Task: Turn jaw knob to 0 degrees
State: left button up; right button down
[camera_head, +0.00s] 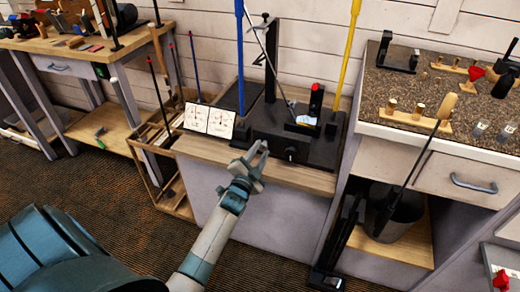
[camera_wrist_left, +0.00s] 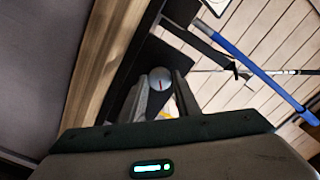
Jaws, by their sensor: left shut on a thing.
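The jaw knob (camera_wrist_left: 158,77) is a round grey disc with a red line on its face, seen in the left wrist view. The red line stands near vertical in that picture, slightly tilted. My left gripper (camera_wrist_left: 161,92) is shut on the knob, one finger on either side. In the head view my left gripper (camera_head: 259,148) is at the front of the black regrip machine (camera_head: 270,122) and hides the knob. My right gripper is not in view.
Another dark knob (camera_head: 291,154) is on the machine's front, right of my gripper. A white card with two dials (camera_head: 209,120) stands at left. A blue shaft (camera_head: 240,55) and a yellow shaft (camera_head: 349,50) rise beside the machine. A granite-topped counter (camera_head: 400,100) is at right.

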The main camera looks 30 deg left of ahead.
pick_arm(q)
jog(key=n+p, duration=0.3)
jog(key=n, duration=0.4)
jog(key=shift+f+n+p, duration=0.1)
jog(key=shift+n+p, duration=0.5)
jog(key=shift+n, duration=1.1)
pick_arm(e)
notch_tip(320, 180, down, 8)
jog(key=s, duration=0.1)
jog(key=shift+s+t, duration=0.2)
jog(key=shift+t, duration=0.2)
pick_arm(q)
jog(key=o, duration=1)
jog(key=shift+o, duration=0.2)
jog(key=v, duration=1.7)
jog(key=shift+s+d+b, duration=0.15)
jog(key=shift+s+b, duration=0.05)
jog(key=shift+b, duration=0.15)
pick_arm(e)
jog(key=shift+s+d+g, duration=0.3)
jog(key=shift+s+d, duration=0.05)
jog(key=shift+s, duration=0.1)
